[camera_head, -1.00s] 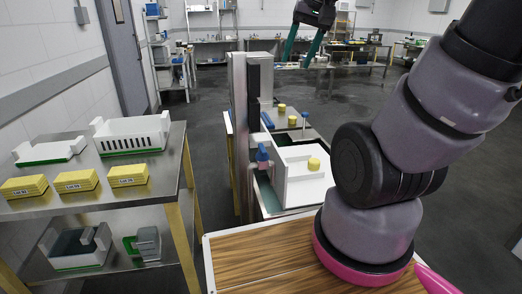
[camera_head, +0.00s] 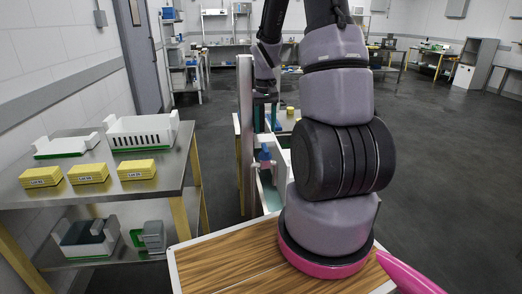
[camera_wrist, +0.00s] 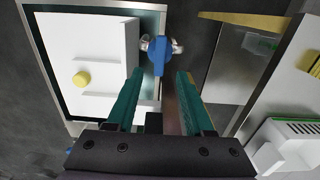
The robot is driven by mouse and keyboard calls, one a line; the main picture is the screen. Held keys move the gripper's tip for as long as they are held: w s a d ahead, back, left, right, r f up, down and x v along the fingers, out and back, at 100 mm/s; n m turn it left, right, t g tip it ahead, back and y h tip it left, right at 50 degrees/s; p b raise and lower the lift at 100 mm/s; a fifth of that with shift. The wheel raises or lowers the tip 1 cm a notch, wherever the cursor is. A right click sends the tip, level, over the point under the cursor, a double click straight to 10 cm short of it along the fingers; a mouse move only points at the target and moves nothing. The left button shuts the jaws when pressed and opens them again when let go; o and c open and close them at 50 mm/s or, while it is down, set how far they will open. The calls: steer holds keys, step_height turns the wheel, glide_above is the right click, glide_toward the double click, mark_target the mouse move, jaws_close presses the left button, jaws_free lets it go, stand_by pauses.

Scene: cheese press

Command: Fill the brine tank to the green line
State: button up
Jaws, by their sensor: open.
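The blue valve handle (camera_wrist: 161,56) sits on a grey fitting at the tank's edge, and it also shows in the head view (camera_head: 265,154). My gripper (camera_wrist: 160,73) is open and empty, its two teal fingers pointing down toward the handle, which appears between and just beyond the fingertips. In the head view my gripper (camera_head: 265,118) hangs above the valve. The brine tank (camera_wrist: 156,20) has a metal rim and holds a white block or lid with a yellow knob (camera_wrist: 81,79). My arm hides much of the tank in the head view. I cannot make out a green line.
A metal shelf (camera_head: 180,178) at the left carries white trays and yellow labelled blocks (camera_head: 88,173). A tall metal post (camera_head: 245,130) stands beside the valve. A wood-topped surface (camera_head: 225,262) is in front. Open floor lies to the right.

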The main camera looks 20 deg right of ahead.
mark_target(265, 147)
step_height(265, 147, down, 10)
steer(key=shift+r, duration=0.2)
jaws_close()
